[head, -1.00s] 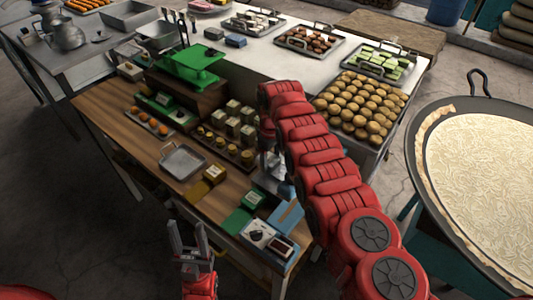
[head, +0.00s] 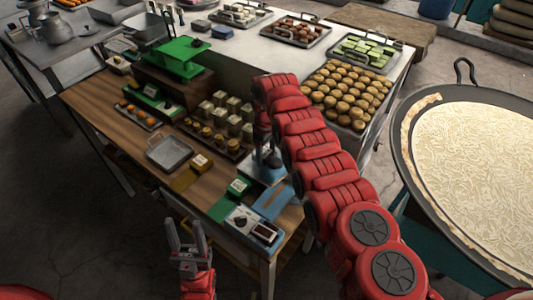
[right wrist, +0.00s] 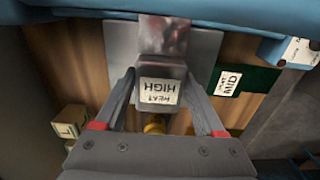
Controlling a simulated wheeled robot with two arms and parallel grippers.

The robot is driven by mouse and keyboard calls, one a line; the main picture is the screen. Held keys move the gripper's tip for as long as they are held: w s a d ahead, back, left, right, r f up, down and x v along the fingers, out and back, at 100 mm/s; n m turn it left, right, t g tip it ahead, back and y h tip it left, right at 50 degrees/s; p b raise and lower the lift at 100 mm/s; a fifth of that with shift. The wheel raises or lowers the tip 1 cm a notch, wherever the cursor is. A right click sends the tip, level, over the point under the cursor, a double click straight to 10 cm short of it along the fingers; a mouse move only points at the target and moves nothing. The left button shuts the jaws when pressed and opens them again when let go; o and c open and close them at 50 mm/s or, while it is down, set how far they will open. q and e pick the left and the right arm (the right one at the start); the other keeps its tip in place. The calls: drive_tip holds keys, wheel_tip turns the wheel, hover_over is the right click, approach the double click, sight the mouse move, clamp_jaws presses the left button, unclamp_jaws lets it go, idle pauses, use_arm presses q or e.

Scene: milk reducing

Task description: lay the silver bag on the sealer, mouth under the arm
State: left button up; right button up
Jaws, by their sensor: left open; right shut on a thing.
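My right gripper (right wrist: 160,85) is shut on a grey block-like part with a white label reading "HEAT HIGH", seemingly of the silver bag (right wrist: 163,37). The bag's shiny surface shows reddish reflections, and a flat grey surface lies behind it. A blue bar (right wrist: 230,22), seemingly of the sealer, crosses close beyond it; I cannot tell whether they touch. In the head view the blue sealer (head: 275,203) lies near the table's front right corner, and my right arm partly hides the held thing. My left gripper (head: 184,235) is open and empty in front of the table.
A control box with a dial (head: 250,228) sits at the table's front corner. Green (head: 225,205) and yellow (head: 185,181) blocks with label cards and a metal tray (head: 168,152) stand to the left. A wide pan (head: 480,170) is at right.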

drive_tip(key=shift+s, duration=0.1)
drive_tip(key=shift+f+b, duration=0.45)
drive_tip(key=shift+b, duration=0.05)
idle(0.3)
drive_tip(key=o, duration=1.4)
drive_tip(key=shift+r, duration=0.1)
